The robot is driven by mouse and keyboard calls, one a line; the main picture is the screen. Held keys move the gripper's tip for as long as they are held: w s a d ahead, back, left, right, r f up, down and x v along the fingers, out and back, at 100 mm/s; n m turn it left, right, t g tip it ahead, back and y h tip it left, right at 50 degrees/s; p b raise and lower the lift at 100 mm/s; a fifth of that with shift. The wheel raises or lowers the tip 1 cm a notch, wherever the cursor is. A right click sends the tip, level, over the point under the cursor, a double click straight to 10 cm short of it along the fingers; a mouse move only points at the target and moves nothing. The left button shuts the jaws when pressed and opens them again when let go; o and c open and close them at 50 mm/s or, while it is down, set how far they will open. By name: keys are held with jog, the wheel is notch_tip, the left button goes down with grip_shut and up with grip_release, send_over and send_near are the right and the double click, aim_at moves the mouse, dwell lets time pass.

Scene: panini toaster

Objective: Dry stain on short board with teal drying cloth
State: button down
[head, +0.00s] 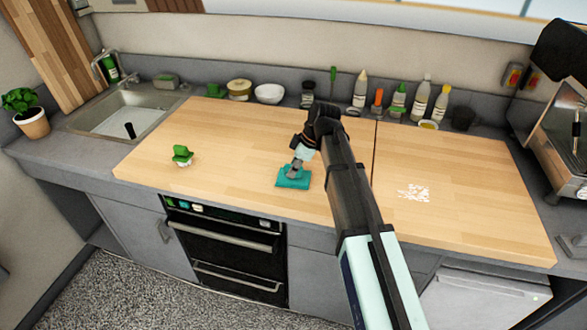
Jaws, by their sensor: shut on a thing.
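My gripper (294,172) points down at the front middle of the longer wooden board (235,150). It is shut on the teal drying cloth (292,184), which lies flat or nearly flat at the board's surface; I cannot tell whether it is lifted slightly. The short board (480,215) is to the right, past a dark seam. A white, patchy stain (416,193) marks its left-middle part, to the right of my arm. My arm covers part of the seam and the boards' front edge.
A white bowl (269,94) and several bottles (421,98) line the back. A sink (128,112) is at left and a steel machine (560,130) at far right. The short board is otherwise clear.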

aim_at(287, 164)
jog(key=shift+r+p, duration=1.55)
jog(key=shift+r, duration=1.45)
jog(key=shift+r, duration=0.1)
